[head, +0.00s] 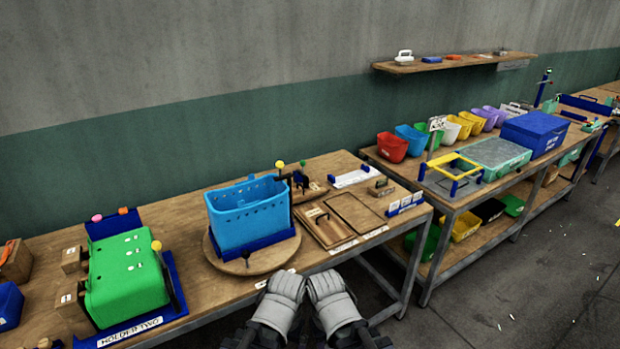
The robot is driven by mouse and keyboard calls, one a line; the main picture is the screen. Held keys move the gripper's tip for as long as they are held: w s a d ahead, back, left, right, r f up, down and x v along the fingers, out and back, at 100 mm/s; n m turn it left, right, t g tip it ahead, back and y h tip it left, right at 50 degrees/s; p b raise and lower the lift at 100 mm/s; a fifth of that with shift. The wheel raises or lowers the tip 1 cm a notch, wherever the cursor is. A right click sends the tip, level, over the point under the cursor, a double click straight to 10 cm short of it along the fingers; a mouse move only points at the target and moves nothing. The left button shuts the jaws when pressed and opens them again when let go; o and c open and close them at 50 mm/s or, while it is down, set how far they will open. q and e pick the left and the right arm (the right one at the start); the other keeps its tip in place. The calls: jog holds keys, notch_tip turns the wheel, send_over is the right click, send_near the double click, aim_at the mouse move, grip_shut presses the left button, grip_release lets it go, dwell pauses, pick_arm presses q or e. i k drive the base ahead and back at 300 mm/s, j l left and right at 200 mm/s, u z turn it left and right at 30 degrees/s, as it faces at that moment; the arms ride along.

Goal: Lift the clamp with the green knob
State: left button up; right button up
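A small green knob (303,163) tops a dark clamp (301,178) at the back right of the blue basket (247,213). The clamp is small here and partly hidden by the basket's corner and a neighbouring dark clamp, so I cannot tell whether it is down or raised. That neighbouring clamp carries a yellow knob (280,164). My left gripper (284,284) and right gripper (326,284) are side by side at the bottom middle, in front of the table edge and well short of the clamp. Their fingertips are not clear, and nothing shows held in them.
The basket stands on a round wooden board (226,262). At left, a green box (125,275) sits in a blue holder, with a yellow knob (156,245) beside it. Wooden trays (325,224) lie right of the basket. A second table with coloured bins (392,147) stands further right.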

aim_at(305, 180)
jog(key=i+l+z, duration=0.2)
jog(key=i, duration=0.25)
jog(key=i+l+z, duration=0.25)
jog(key=i, duration=0.25)
jog(key=i+z, duration=0.2)
jog(key=i, duration=0.25)
